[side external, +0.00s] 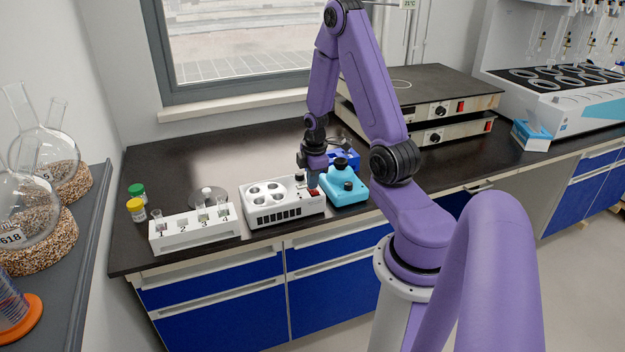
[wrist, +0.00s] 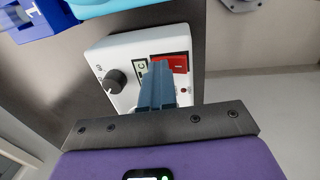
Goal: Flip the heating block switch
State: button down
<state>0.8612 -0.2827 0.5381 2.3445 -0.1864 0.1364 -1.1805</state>
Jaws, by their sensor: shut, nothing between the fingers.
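The white heating block (side external: 283,216) stands near the front edge of the dark bench, with round wells in its top. Its red switch (side external: 314,193) is at the right end. In the wrist view the red switch (wrist: 181,63) sits beside a small display and a black knob (wrist: 114,81). My gripper (wrist: 158,68) is shut and empty, its fingertips overlapping the left part of the switch and the display edge. I cannot tell whether they touch the switch. In the side view my gripper (side external: 313,184) points down just over that end of the block.
A turquoise device (side external: 346,195) with black knobs stands close to the right of the block, with a blue item (side external: 345,158) behind it. A white rack (side external: 194,236) with small vessels is at the left. Stacked hot plates (side external: 440,90) stand at the back right. The bench behind the rack is mostly clear.

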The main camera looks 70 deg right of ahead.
jog(key=shift+s+a, duration=0.55)
jog(key=shift+a, duration=0.05)
jog(key=shift+r, duration=0.2)
notch_tip(320, 180, up, 14)
jog(key=s+a, duration=0.1)
jog(key=shift+f, duration=0.15)
dwell(0.4)
jog(key=shift+s+a, duration=0.1)
jog(key=shift+a, duration=0.05)
